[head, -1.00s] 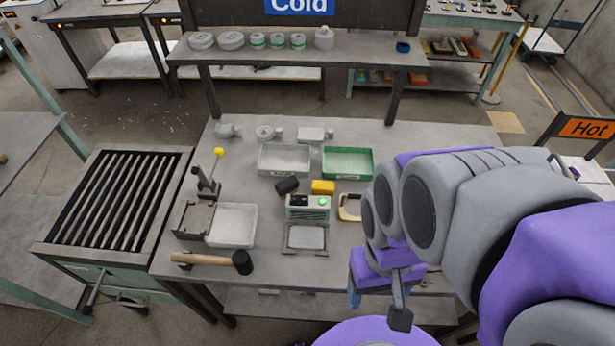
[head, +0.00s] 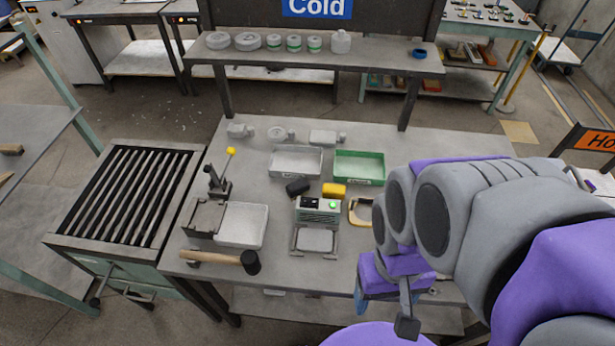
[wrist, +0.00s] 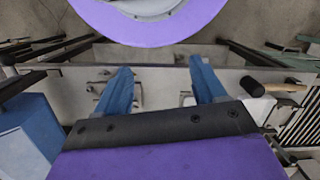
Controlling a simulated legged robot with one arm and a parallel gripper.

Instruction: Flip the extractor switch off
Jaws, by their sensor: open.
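A small grey-green box (head: 318,217) stands mid-table in the head view. It has a dark switch-like part (head: 309,202) on top and a lit green spot (head: 332,205) beside it. It may be the extractor; the switch's position is too small to tell. My gripper's blue fingers (wrist: 162,84) are spread wide and empty in the wrist view. They point towards the table's front side, apart from the box. In the head view the gripper is mostly hidden by my arm, low and right of the box.
A hammer (head: 226,258) lies at the table's front left. A white tray (head: 242,225), a green tray (head: 360,168), a black cylinder (head: 298,187) and a yellow block (head: 334,190) surround the box. A slatted bench (head: 123,195) stands left. My arm covers the table's right side.

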